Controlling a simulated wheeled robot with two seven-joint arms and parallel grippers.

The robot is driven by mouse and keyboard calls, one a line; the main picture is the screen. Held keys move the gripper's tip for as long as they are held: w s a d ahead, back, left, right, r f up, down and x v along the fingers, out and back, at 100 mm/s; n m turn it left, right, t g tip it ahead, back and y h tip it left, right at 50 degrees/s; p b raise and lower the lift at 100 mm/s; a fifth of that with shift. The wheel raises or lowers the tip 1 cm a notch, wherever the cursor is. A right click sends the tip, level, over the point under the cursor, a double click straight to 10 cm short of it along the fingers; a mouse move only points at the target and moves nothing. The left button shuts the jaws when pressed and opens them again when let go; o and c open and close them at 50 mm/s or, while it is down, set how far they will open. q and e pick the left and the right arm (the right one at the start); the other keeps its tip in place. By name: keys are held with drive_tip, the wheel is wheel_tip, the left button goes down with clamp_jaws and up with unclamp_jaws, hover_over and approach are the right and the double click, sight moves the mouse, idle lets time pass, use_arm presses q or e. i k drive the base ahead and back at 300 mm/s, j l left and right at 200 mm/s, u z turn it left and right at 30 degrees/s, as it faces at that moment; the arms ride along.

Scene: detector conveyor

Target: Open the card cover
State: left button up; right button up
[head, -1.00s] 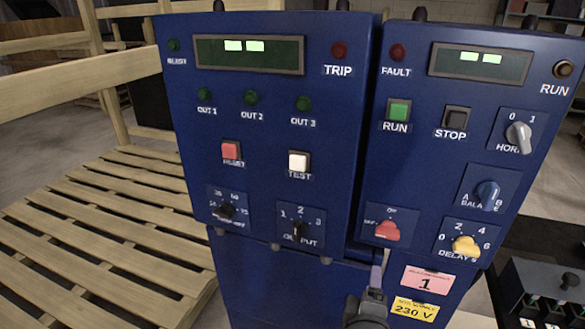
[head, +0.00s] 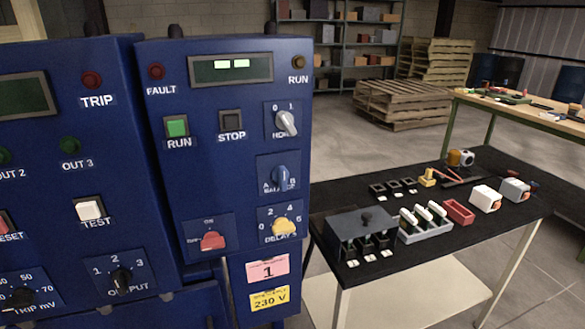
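Neither of my grippers shows in the head view.
Pallets (head: 402,104) and a wooden workbench (head: 520,110) stand behind. Open floor lies between.

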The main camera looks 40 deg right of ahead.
sight(338, 229)
drive_tip(key=k+j+z, duration=0.1)
drive_tip(key=z, duration=1.7)
